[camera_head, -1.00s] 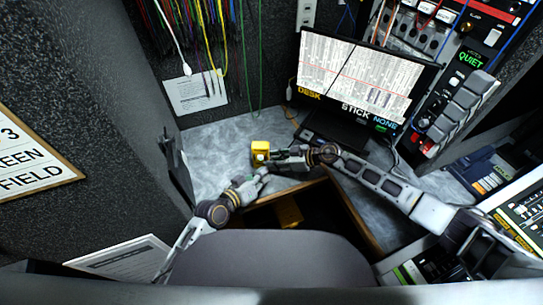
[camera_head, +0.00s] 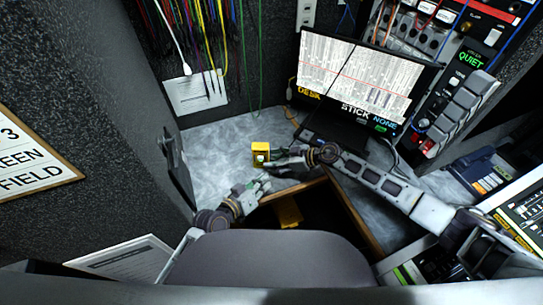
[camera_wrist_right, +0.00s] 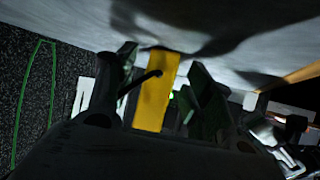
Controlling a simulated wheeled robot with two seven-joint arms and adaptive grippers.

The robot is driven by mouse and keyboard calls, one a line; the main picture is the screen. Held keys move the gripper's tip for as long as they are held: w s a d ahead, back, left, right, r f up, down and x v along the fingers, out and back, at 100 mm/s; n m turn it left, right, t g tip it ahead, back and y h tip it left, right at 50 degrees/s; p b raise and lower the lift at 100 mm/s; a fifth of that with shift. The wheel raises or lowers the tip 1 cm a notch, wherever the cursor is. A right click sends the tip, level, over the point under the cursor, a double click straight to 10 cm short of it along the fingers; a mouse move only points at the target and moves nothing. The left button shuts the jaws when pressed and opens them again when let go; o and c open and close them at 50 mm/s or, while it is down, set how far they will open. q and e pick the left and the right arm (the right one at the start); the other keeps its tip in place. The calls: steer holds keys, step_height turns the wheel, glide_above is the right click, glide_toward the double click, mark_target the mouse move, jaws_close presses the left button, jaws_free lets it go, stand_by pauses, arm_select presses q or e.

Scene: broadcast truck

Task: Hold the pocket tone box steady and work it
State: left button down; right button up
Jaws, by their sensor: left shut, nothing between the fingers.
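The yellow pocket tone box (camera_head: 260,148) stands on the grey desk, with a pale round spot on its front. My right gripper (camera_head: 275,159) is at its right side. In the right wrist view the box's yellow face (camera_wrist_right: 156,95) lies between the two dark fingers (camera_wrist_right: 160,82); I cannot tell whether they press on it. A thin dark rod crosses in front of that face. My left gripper (camera_head: 264,182) is shut and empty, below and apart from the box in the head view.
A monitor (camera_head: 354,72) stands behind my right arm. The grey desk (camera_head: 212,155) is clear left of the box. A dark opening with a yellow item (camera_head: 289,212) lies below the desk edge. A chair back (camera_head: 270,262) is in front. Cables hang at the wall.

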steer(key=shift+d+r, duration=0.1)
steer(key=shift+d, duration=0.05)
stand_by(0.3)
steer(key=shift+v, duration=5.85)
steer(key=shift+s, duration=0.1)
